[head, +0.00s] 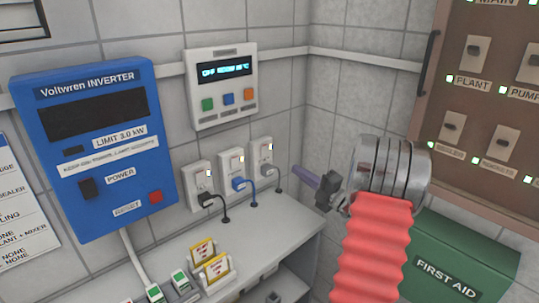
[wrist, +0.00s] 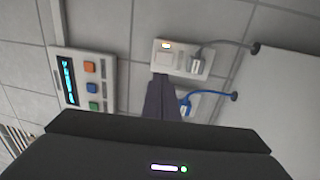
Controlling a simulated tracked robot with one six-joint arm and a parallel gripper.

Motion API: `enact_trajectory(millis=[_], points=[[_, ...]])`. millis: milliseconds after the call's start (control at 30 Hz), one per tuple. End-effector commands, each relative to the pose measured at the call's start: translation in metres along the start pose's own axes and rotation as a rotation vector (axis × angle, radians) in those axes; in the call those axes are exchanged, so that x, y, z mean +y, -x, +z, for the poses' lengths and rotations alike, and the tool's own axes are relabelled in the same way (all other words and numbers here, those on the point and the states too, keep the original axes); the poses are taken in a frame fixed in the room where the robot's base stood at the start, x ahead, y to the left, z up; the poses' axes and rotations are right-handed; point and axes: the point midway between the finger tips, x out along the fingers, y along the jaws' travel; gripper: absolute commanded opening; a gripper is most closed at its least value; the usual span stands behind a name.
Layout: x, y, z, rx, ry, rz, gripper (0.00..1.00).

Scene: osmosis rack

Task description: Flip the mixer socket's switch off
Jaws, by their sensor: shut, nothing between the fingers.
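Three white wall sockets stand in a row in the head view: a left one (head: 198,174) with a black plug, a middle one (head: 229,160) with a blue plug, and a right one (head: 259,146) with a grey plug. I cannot read which is the mixer's. In the wrist view, the socket with the grey plug (wrist: 182,60) shows a lit indicator and a pale switch area. My gripper (head: 298,169) is shut and empty, right of the right socket. In the wrist view its fingertips (wrist: 161,78) overlap that socket's edge and hide part of the blue-plug socket (wrist: 190,101); contact is unclear.
A control panel with coloured buttons (head: 221,87) hangs above the sockets. A blue inverter (head: 95,150) is at left. Cords enter the white bench (head: 290,222) below. A brown switch board (head: 485,110) and a green first aid box (head: 455,255) are at right.

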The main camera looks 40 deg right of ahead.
Motion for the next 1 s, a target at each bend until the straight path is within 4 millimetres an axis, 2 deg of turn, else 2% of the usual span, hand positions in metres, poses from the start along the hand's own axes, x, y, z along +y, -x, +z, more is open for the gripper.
enact_trajectory(millis=[267, 467, 1000], points=[[0.000, -0.002, 0.000, 0.000, -0.001, -0.001, 0.00], [0.000, -0.017, -0.001, 0.000, 0.000, -0.001, 0.00], [0.000, -0.098, -0.001, 0.001, -0.001, -0.001, 0.00]])
